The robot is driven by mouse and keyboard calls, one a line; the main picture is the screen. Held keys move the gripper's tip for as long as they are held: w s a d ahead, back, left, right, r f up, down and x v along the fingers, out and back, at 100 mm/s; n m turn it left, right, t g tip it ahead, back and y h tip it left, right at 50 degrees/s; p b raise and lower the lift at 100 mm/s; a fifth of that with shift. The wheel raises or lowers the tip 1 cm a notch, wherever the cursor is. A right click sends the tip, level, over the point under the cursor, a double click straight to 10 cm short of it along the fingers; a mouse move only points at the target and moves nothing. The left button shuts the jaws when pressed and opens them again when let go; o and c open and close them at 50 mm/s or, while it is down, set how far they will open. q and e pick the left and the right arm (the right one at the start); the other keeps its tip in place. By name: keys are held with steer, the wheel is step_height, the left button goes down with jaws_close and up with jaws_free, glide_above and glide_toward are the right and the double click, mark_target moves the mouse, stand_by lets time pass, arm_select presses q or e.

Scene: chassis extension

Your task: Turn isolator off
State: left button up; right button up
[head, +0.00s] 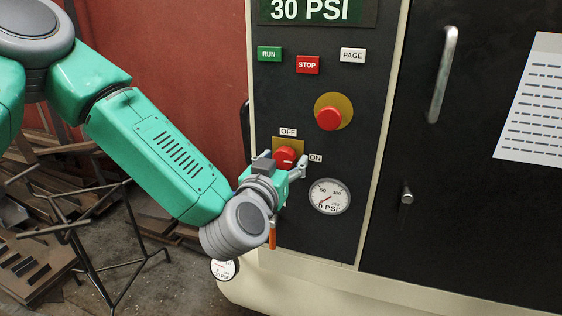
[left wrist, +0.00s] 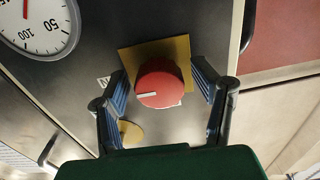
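The isolator is a round red knob (head: 285,155) on a yellow plate (head: 289,143), with an OFF label (head: 288,132) above it and an ON label (head: 315,158) to its right. The white mark on the knob points right, towards ON. In the left wrist view the red knob (left wrist: 160,84) sits between the fingers, its mark towards the partly hidden label at left. My left gripper (head: 286,160) is open at the panel, one finger on each side of the knob. The left wrist view shows the left gripper (left wrist: 158,78) with small gaps beside the knob. My right gripper is not in view.
A pressure gauge (head: 329,197) is close at lower right. A door handle (head: 443,75) stands out further right. Metal stands (head: 95,260) are at left.

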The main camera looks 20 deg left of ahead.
arm_select(q)
steer(key=shift+d, duration=0.5)
steer(key=c, duration=0.4)
steer(key=shift+d+r, duration=0.1)
steer(key=c, duration=0.6)
steer(key=shift+s+a, duration=0.1)
steer(key=shift+a, duration=0.1)
steer(key=shift+c, duration=0.7)
steer(key=shift+a+f, duration=0.2)
steer(key=shift+a, duration=0.4)
steer(key=shift+d+r, duration=0.1)
steer(key=shift+d, duration=0.35)
steer(key=shift+a+n, duration=0.25)
steer(key=shift+n, duration=0.85)
steer(key=shift+d+n, duration=0.15)
steer(key=shift+n, duration=1.05)
steer(key=n, duration=0.3)
steer(key=shift+n, duration=0.4)
steer(key=n+b, duration=0.1)
steer(key=n, duration=0.3)
steer(key=n+b, duration=0.1)
steer(key=n, duration=0.4)
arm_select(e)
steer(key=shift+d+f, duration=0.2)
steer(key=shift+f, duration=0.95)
arm_select(q)
steer(key=shift+n, duration=0.4)
